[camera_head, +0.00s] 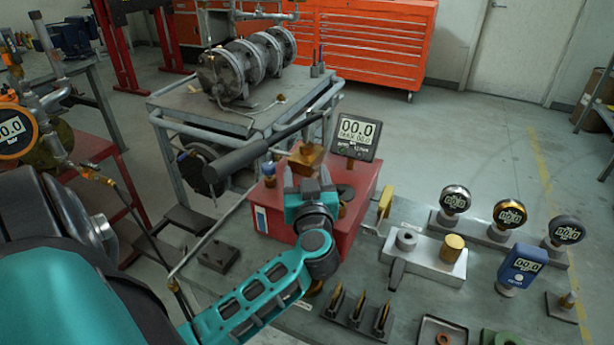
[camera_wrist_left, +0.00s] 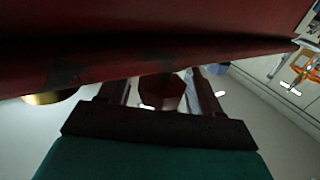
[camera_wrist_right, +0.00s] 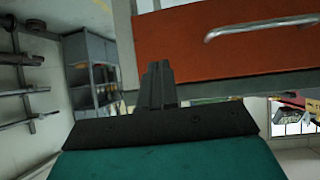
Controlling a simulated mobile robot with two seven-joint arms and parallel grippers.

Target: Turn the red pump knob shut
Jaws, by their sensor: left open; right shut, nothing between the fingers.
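A red pump box (camera_head: 352,226) with a tilted digital display (camera_head: 357,137) stands on the bench in the head view. My left gripper (camera_head: 308,178) is in front of and over the box's near side. In the left wrist view, the dark red knob (camera_wrist_left: 162,93) sits between the open fingers of my left gripper (camera_wrist_left: 160,88), with a gap visible towards the right finger. Contact on the left side cannot be told. The gripper hides the knob in the head view. My right gripper (camera_wrist_right: 158,82) shows only in the right wrist view, shut and empty.
A long dark handle (camera_head: 260,148) extends above and behind the left gripper. A brass knob (camera_wrist_left: 50,97) sits left of the red one. Gauges (camera_head: 509,214), a grey block (camera_head: 430,262) and pointed brass pieces (camera_head: 360,309) crowd the right bench. An orange cabinet (camera_wrist_right: 235,40) faces the right gripper.

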